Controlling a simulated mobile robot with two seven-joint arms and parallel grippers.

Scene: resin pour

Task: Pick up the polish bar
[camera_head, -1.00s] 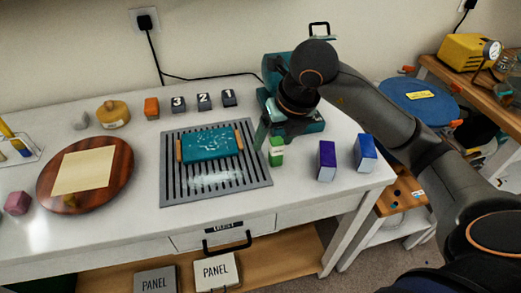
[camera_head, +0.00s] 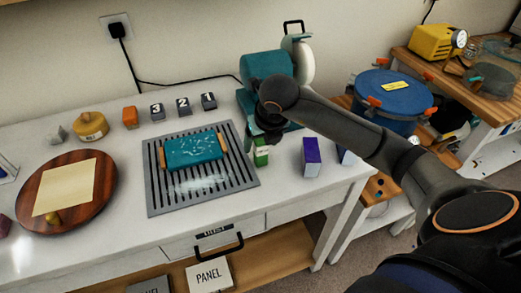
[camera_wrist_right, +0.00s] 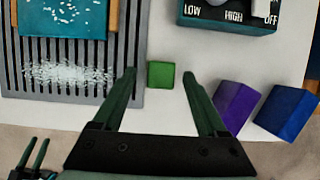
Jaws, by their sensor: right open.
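A small green bar with a white lower part (camera_head: 261,158) stands on the white bench, right of the grey slotted grille. Its square green top shows in the right wrist view (camera_wrist_right: 161,75). My right gripper (camera_head: 262,138) is open and empty, pointing down over the green bar and hiding part of it in the head view. In the wrist view its two green fingertips lie apart on either side of the bar. A purple bar (camera_head: 312,157) and a blue bar (camera_head: 345,157) stand to the right. A small gripper-like part, seemingly my left gripper (camera_wrist_right: 38,145), shows low at the left.
The grille (camera_head: 155,205) holds a teal block (camera_head: 195,152). A teal machine (camera_head: 266,66) stands just behind the right gripper, its LOW/HIGH/OFF panel (camera_wrist_right: 232,14) close in the wrist view. Numbered blocks line the back.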

